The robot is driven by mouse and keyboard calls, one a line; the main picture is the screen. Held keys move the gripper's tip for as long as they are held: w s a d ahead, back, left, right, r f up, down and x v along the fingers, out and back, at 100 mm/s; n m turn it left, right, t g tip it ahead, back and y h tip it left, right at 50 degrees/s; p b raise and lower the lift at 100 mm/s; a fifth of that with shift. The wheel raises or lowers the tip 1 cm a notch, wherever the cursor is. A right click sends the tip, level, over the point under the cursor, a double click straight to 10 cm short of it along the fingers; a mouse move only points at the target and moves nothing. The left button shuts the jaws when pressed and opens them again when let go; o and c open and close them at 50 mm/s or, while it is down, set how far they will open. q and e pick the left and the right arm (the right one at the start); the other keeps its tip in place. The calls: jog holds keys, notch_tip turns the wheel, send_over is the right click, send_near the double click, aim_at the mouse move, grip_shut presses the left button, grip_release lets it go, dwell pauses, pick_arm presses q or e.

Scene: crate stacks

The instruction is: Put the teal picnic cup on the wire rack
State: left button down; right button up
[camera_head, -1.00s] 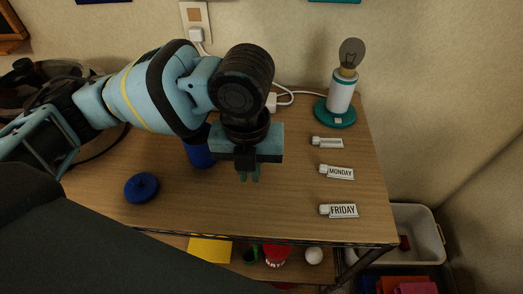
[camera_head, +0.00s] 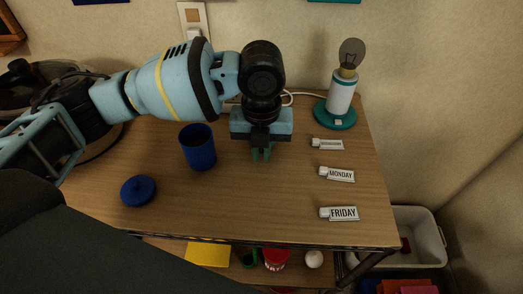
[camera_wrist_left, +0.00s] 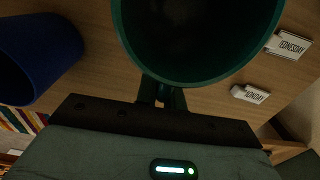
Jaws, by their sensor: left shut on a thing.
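The teal cup (camera_wrist_left: 200,40) fills the top middle of the left wrist view, its round mouth facing the camera. My left gripper (camera_wrist_left: 161,97) is shut on the cup's near wall. In the head view my left gripper (camera_head: 262,152) is over the wooden top, right of the blue container; the cup cannot be made out there, likely hidden behind the hand. I cannot clearly identify a wire rack in these frames. My right gripper is not in view.
An open blue container (camera_head: 198,150) and its blue lid (camera_head: 138,190) stand left on the wooden top (camera_head: 240,205). A bulb lamp (camera_head: 341,95) stands back right. Day-name tags, including Monday (camera_head: 337,173) and Friday (camera_head: 339,213), line the right side. The front middle is clear.

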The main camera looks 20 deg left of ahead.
pick_arm(q)
jog(key=shift+f, duration=0.3)
jog(key=shift+f, duration=0.1)
jog(key=c, duration=1.5)
grip_release()
notch_tip(320, 180, up, 12)
jog(key=shift+r+p, duration=0.1)
jog(key=shift+p, duration=0.45)
